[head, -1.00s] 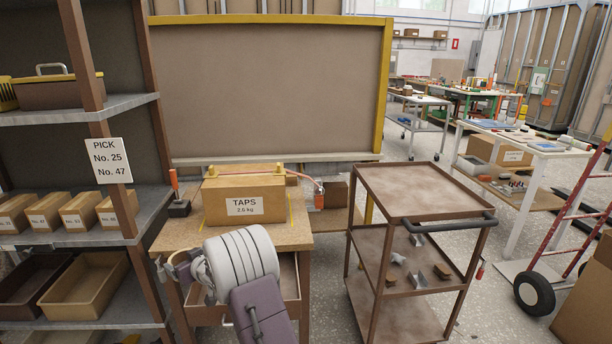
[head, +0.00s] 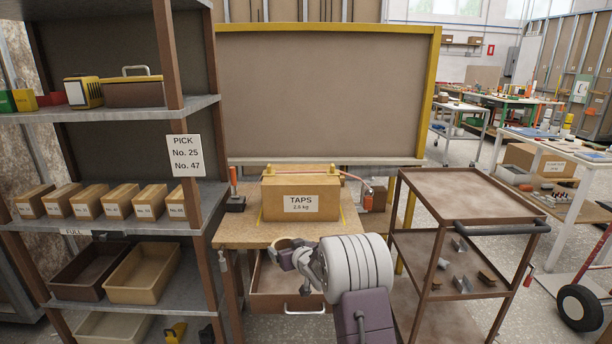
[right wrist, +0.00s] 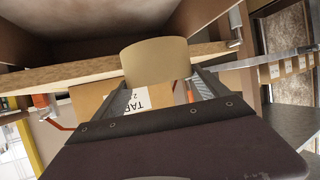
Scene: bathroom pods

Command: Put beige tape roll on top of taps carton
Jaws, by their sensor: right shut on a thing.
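The taps carton (head: 302,199) is a closed brown box labelled TAPS, standing upright on the wooden bench; part of it also shows behind my gripper in the right wrist view (right wrist: 92,103). The beige tape roll (right wrist: 155,62) is between the fingertips of my right gripper (right wrist: 160,85), which is shut on it. In the head view the roll (head: 289,243) shows small in front of the carton, near the bench's front edge, apart from the carton. My right gripper (head: 292,258) is partly hidden by its own white wrist. My left gripper is not in view.
The bench (head: 240,232) has an open drawer (head: 285,285) below my right gripper. A red-handled tool (head: 234,185) stands left of the carton, and yellow pieces and a red hose lie around its top. Shelving (head: 195,215) is left, a brown trolley (head: 465,190) right.

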